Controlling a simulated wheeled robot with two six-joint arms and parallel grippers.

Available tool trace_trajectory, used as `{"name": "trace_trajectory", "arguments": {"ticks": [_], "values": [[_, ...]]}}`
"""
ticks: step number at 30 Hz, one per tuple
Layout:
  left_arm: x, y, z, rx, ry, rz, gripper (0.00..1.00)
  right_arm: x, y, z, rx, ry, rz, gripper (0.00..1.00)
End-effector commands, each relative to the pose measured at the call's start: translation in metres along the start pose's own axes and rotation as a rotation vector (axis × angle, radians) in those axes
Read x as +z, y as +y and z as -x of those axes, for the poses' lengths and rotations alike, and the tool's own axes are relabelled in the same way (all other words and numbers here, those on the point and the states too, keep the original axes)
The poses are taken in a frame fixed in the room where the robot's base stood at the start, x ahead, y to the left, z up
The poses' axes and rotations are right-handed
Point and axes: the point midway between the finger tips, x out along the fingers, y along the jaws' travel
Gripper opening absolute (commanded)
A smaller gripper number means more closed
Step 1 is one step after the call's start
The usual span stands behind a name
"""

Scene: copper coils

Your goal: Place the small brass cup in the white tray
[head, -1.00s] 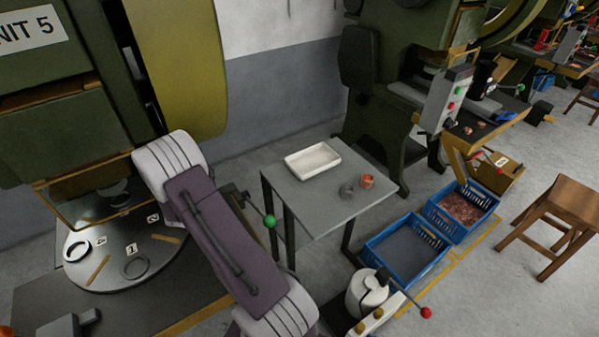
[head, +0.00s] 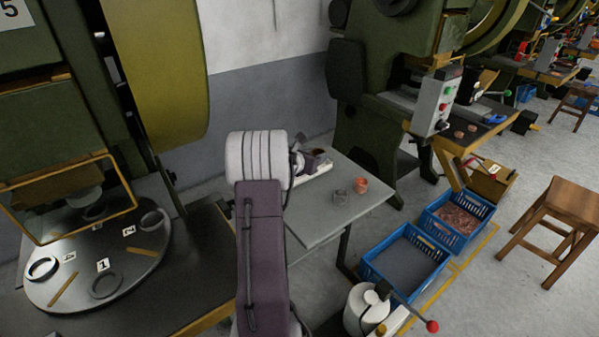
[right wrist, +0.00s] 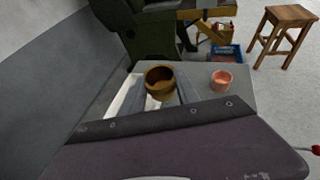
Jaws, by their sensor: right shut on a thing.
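The small brass cup (right wrist: 160,84) is upright in my right gripper (head: 317,160), which is shut on it. In the head view only a dark brown bit of the cup (head: 317,152) shows between the gripper parts. The white tray (head: 318,171) lies on the grey table, mostly hidden behind my right arm and gripper. In the right wrist view a pale strip of the tray (right wrist: 124,104) shows to the left of the cup. The cup is over or close to the tray; I cannot tell whether it touches it. My left gripper is not in view.
Blue crates (head: 405,262) and a wooden stool (head: 560,215) are on the floor to the right. A press with a round plate (head: 75,285) stands left.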

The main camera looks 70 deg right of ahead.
Motion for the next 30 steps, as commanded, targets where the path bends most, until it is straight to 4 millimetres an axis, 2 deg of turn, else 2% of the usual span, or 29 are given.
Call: {"name": "trace_trajectory", "arguments": {"ticks": [6, 12, 15, 20, 27, 30], "values": [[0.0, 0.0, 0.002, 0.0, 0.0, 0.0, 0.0, -0.034, 0.06, -0.013, 0.007, 0.002, 0.005, 0.0], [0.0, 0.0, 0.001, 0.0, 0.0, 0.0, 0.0, -0.057, 0.102, -0.023, 0.004, 0.001, 0.002, 0.0], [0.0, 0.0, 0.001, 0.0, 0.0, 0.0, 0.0, -0.062, 0.111, -0.024, 0.003, 0.001, 0.001, 0.0], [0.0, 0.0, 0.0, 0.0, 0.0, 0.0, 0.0, -0.066, 0.112, -0.026, 0.002, 0.002, 0.002, 0.0], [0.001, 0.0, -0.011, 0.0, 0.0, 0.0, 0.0, -0.1, 0.111, -0.04, 0.002, 0.001, 0.004, 0.0], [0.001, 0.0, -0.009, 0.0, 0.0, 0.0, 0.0, -0.099, 0.111, -0.04, 0.003, 0.0, 0.002, 0.0]]}}
